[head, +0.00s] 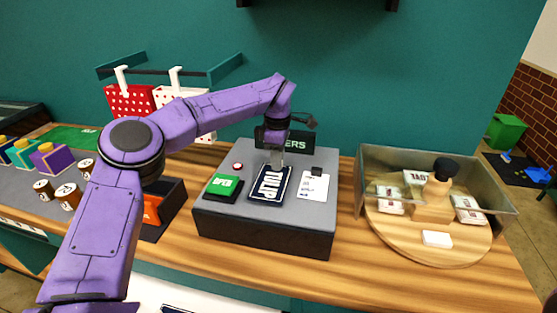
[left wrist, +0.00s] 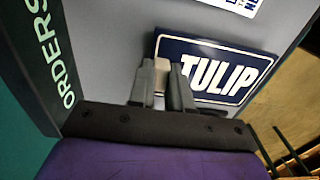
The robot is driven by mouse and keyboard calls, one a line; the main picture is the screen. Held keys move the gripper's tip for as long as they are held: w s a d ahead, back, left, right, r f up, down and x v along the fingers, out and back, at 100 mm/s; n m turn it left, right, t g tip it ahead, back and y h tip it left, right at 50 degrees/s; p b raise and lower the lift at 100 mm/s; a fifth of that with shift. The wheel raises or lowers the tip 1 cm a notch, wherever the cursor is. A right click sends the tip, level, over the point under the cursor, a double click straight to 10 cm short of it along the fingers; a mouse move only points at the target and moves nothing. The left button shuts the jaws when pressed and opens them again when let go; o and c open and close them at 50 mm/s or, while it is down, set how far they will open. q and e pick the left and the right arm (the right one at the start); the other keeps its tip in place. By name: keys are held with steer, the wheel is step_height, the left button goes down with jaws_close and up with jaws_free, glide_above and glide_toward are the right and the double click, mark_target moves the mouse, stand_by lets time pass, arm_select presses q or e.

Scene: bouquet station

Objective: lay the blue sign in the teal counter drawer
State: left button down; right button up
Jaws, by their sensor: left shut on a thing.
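The blue sign (head: 270,184) has a white border and reads TULIP. It lies on the grey top of the orders box (head: 232,225). My left gripper (head: 277,166) is at the sign's far edge, pointing down. In the left wrist view its fingers (left wrist: 163,90) are shut on a small beige block (left wrist: 161,72) at the edge of the blue sign (left wrist: 225,75). How the block joins the sign is partly hidden by the fingers. Below the teal counter front (head: 180,279), a pale interior (head: 215,297) looks like an open drawer, cut off by the picture's lower edge. My right gripper is out of view.
A green OPEN sign (head: 222,186) and a white card (head: 314,187) flank the blue sign. A dark bin (head: 172,213) stands left. A clear-walled tray (head: 480,173) with a round wooden board (head: 425,249) stands right. Bare wood shows at the counter's front.

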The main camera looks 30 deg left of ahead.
arm_select(q)
steer(key=shift+s+a+f, duration=0.1)
steer(key=shift+s+f, duration=0.3)
steer(key=shift+f, duration=0.2)
steer(key=shift+w+f, duration=0.15)
steer(key=shift+w, duration=0.1)
steer(key=c, duration=1.5)
jaws_free()
steer(key=shift+f, duration=0.1)
steer(key=o, duration=0.4)
steer(key=shift+o, duration=0.2)
steer(key=shift+s, duration=0.15)
